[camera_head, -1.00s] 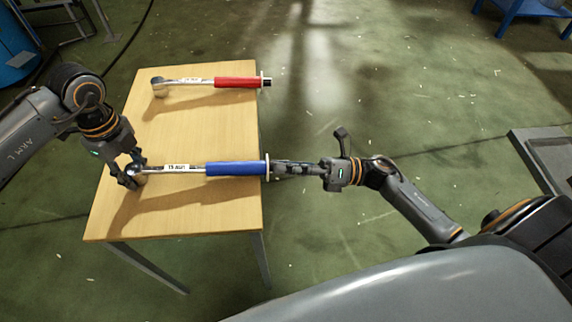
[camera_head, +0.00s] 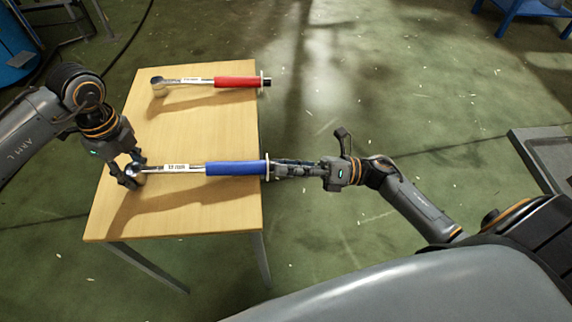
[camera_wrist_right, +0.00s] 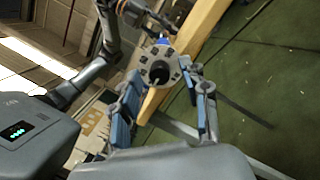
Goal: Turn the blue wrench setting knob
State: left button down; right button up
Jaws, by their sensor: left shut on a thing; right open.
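The blue-handled torque wrench (camera_head: 236,168) lies lengthwise over the table, its silver head at the left and its handle end at the table's right edge. My left gripper (camera_head: 133,176) is shut on the wrench head. The setting knob is at the handle's right end; in the right wrist view the round grey knob end (camera_wrist_right: 159,73) faces the camera, with a dark centre. My right gripper (camera_head: 272,169) is at that end. In the right wrist view its blue-padded fingers (camera_wrist_right: 165,108) are apart, one on each side of the knob, without visibly closing on it.
A red-handled wrench (camera_head: 236,82) lies farther back on the wooden table (camera_head: 190,125). The table's right edge is beneath the handle end, with open green floor (camera_head: 400,110) beyond it. A grey platform (camera_head: 548,160) stands at the far right.

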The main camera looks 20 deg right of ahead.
jog(key=v, duration=1.2)
pick_arm(q)
jog(key=c, duration=0.8)
grip_release()
jog(key=shift+c, duration=0.2)
pick_arm(e)
jog(key=shift+w, duration=0.1)
pick_arm(q)
notch_tip(320, 180, up, 12)
jog(key=shift+w+d, duration=0.15)
jog(key=shift+w, duration=0.05)
